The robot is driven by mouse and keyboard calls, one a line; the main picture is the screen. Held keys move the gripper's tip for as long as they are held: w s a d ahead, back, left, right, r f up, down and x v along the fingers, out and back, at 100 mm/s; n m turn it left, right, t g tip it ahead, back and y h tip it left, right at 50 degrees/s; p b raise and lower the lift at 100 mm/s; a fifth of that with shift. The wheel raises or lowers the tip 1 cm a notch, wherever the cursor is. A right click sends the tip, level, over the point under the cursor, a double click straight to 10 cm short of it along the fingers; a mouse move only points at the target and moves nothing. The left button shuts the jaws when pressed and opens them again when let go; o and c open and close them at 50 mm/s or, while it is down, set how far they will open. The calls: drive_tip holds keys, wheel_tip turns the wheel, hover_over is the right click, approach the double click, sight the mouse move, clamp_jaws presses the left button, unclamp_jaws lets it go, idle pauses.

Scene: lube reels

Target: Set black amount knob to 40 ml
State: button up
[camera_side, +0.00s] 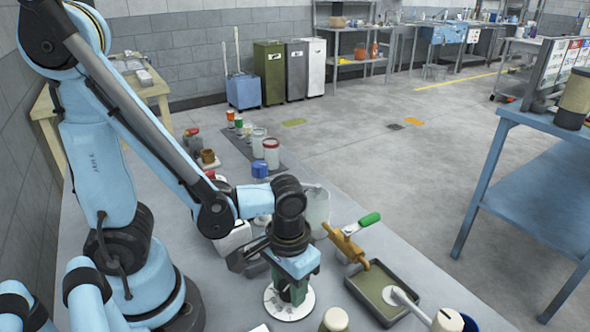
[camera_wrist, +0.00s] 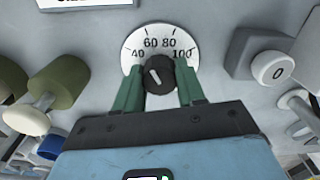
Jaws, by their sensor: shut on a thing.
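The black amount knob (camera_wrist: 155,76) stands on a round white dial (camera_wrist: 135,46) marked 40, 60, 80 and 100 in the wrist view. In the side view, my gripper (camera_side: 291,292) points down over the white dial (camera_side: 274,306), and the knob is hidden behind the fingers.
A grey block with a white face marked 0 (camera_wrist: 273,68) is right of the dial. An olive cylinder (camera_wrist: 62,80) is at left. In the side view, a shallow tray (camera_side: 375,312) and a brass tap with a green handle (camera_side: 346,243) stand close to the right of my gripper.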

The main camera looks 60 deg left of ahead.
sight(289, 284)
drive_tip(key=n, duration=0.6)
drive_tip(key=shift+n, duration=0.3)
idle(0.4)
drive_tip(key=o, duration=1.1)
drive_tip(key=shift+c, duration=0.2)
wheel_tip(289, 284, up, 12)
idle(0.4)
